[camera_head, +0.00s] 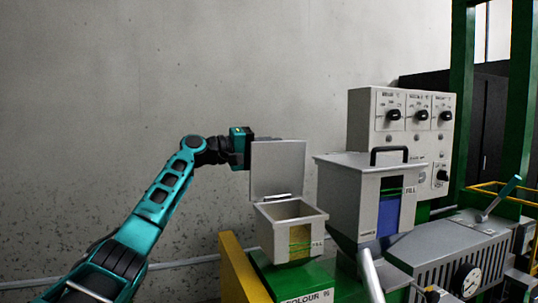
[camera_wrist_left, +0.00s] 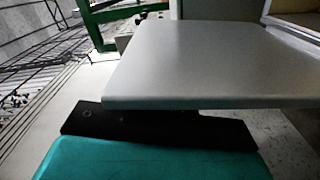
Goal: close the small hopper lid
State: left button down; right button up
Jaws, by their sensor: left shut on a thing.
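The small hopper (camera_head: 291,230) is a pale open-topped box with a yellow window, standing on the green machine. Its grey lid (camera_head: 277,170) stands upright at the back, hinged at the lower edge, so the box is open. My left gripper (camera_head: 247,150) is at the upper left edge of the lid, and its fingers are mostly hidden behind it. In the left wrist view the lid (camera_wrist_left: 215,60) fills the middle as a flat grey plate, close over my gripper's dark finger part (camera_wrist_left: 160,130). The left gripper is shut on the lid. My right gripper is not in view.
A larger hopper (camera_head: 365,195) with a closed lid and black handle stands close to the right of the small one. A control panel (camera_head: 402,125) with several knobs is behind it. A yellow plate (camera_head: 243,268) stands at the left. The wall side at left is free.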

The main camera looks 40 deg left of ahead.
aim_at(280, 154)
pick_arm(q)
jog(key=d+m+b, duration=0.1)
jog(key=s+d+m+b, duration=0.1)
jog(key=d+m, duration=0.1)
jog(key=s+d+f+m+b, duration=0.1)
jog(key=shift+s+d+m, duration=0.1)
jog(key=shift+d+m, duration=0.25)
jog(key=shift+m, duration=0.05)
jog(key=s+d+f+m+b, duration=0.4)
jog(key=d+f+m+b, duration=0.3)
jog(key=m, duration=0.3)
jog(key=shift+s+d+f+m+b, duration=0.2)
jog(key=shift+d+m+b, duration=0.2)
jog(key=shift+d+b, duration=0.25)
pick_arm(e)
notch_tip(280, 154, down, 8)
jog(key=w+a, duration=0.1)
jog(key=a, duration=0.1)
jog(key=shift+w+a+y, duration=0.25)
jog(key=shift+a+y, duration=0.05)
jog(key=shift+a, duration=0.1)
pick_arm(q)
jog(key=c, duration=1.2)
grip_release()
jog(key=shift+a, duration=0.1)
jog(key=shift+o, duration=0.2)
